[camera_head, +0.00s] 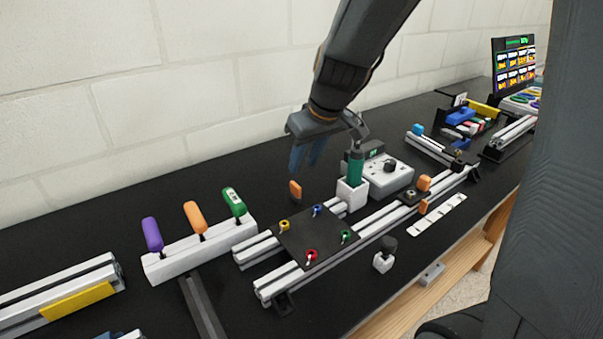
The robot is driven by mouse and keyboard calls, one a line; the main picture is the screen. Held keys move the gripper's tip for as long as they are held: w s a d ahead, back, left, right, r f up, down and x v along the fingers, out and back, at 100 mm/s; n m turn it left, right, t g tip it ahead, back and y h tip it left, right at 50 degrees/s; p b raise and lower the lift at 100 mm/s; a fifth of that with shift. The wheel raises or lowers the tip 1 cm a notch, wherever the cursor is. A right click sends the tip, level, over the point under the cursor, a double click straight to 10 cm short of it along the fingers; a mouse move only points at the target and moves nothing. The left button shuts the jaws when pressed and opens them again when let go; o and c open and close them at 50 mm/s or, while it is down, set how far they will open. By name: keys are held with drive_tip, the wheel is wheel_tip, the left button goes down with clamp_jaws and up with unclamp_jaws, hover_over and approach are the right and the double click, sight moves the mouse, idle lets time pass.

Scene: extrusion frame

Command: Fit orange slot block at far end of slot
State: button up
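My gripper (306,168) hangs over the back of the bench, its two blue fingers pointing down with a gap between them. An orange block (295,189) shows just below the fingertips, apart from them; I cannot tell its exact height. A second orange block (424,183) sits on top of the long aluminium rail near its right part. A third orange piece (423,206) is at the rail's front side. The slotted front rail (375,222) runs from lower left to upper right. The inside of its slot is too small to make out.
A dark plate (300,238) with several coloured knobs spans the rails. A green-handled tool (355,168) stands in a white holder beside a grey device (378,175). A rack (205,249) of coloured handles stands left. A black knob (384,254) stands in front. Bare bench lies back left.

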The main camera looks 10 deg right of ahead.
sight(296, 184)
drive_tip(key=x, duration=1.1)
drive_tip(key=shift+w+d+f, duration=0.1)
drive_tip(key=shift+f, duration=0.05)
clamp_jaws()
